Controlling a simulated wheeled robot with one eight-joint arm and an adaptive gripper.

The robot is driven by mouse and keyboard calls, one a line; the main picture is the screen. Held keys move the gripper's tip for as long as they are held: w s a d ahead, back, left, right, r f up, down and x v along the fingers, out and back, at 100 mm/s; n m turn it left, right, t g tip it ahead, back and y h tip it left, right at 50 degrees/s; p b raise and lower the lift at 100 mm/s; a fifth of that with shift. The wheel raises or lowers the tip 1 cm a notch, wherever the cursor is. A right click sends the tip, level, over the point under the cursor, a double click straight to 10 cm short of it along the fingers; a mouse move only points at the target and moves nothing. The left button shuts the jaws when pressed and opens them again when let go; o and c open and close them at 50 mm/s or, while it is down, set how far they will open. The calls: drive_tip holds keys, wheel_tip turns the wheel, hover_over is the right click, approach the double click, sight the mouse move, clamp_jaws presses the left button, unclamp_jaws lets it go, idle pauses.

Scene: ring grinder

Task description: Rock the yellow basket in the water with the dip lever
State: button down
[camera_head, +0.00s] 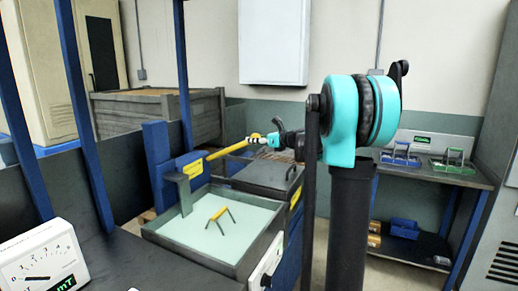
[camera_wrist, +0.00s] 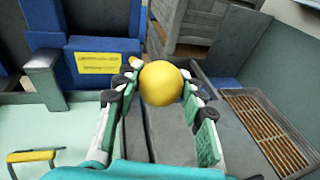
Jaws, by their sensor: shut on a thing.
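The dip lever (camera_head: 230,149) is a yellow bar rising to the right from a blue mount behind the tank. Its yellow ball knob (camera_wrist: 161,83) fills the middle of the wrist view. My gripper (camera_head: 262,139) is shut on the knob, with one finger on each side; it also shows in the wrist view (camera_wrist: 160,95). The basket shows only as a yellow handle with dark legs (camera_head: 222,213) standing out of the pale water; the rest is hidden below. The handle also shows at the lower left of the wrist view (camera_wrist: 31,156).
The water tank (camera_head: 195,262) has a grey rim. A dark lidded box (camera_head: 268,174) stands behind it, and a brown grate (camera_wrist: 264,128) lies to the right in the wrist view. A bench with blue and green baskets (camera_head: 448,161) stands at right. A dial gauge (camera_head: 42,262) is front left.

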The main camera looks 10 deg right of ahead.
drive_tip(key=shift+g, duration=0.3)
drive_tip(key=a+r, duration=0.1)
drive_tip(key=w+r, duration=0.1)
drive_tip(key=r, duration=0.1)
drive_tip(key=w+a+r, duration=0.1)
drive_tip(key=r, duration=0.1)
drive_tip(key=shift+a+r, duration=0.15)
drive_tip(key=shift+a, duration=0.2)
drive_tip(key=c, duration=0.9)
unclamp_jaws()
drive_tip(key=shift+s+d, duration=0.1)
drive_tip(key=shift+s, duration=0.05)
drive_tip(key=v, duration=1.1)
drive_tip(key=shift+s+r, duration=0.25)
drive_tip(key=shift+s, duration=0.15)
drive_tip(key=shift+d, duration=0.1)
